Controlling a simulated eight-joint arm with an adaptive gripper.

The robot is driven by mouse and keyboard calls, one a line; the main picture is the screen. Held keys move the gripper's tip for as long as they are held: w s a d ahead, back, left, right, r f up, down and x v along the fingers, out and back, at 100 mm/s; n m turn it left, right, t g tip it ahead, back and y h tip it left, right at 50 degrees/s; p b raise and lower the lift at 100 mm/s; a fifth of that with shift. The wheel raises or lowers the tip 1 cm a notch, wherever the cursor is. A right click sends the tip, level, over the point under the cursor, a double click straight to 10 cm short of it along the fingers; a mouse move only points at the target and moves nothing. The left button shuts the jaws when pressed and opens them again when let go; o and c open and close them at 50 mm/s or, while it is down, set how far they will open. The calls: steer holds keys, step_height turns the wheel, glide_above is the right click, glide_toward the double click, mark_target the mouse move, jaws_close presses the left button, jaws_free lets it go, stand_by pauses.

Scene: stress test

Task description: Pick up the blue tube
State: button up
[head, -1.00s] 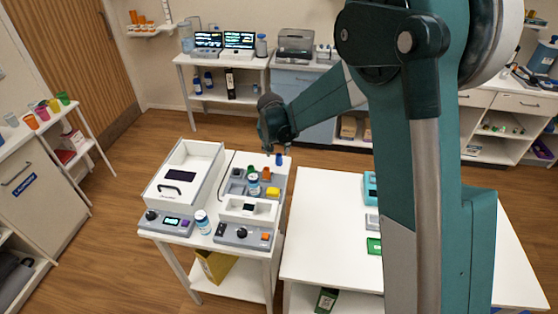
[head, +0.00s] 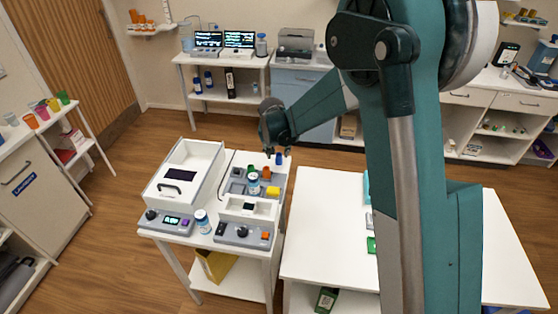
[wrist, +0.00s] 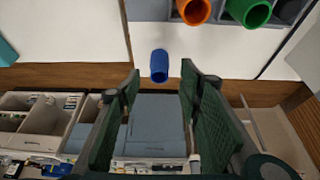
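The blue tube (head: 279,159) is at the far right corner of the white cart in the head view, just below my gripper (head: 278,152). In the wrist view the blue tube (wrist: 159,66) shows near the white surface's edge, in line with the gap between my fingertips (wrist: 160,77). My gripper is open, with a wide gap between its dark green fingers. I see no finger touching the tube. An orange tube (wrist: 194,10) and a green tube (wrist: 248,11) sit in a grey rack at the top of the wrist view.
The white cart (head: 187,258) also carries an open white box (head: 185,172), a white-and-blue bottle (head: 202,221) and grey control boxes. A white table (head: 318,215) stands to the right, partly hidden by my arm.

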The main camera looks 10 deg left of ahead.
mark_target(279, 159)
steer(key=shift+f, duration=0.1)
steer(key=shift+x, duration=2.55)
steer(key=c, duration=0.8)
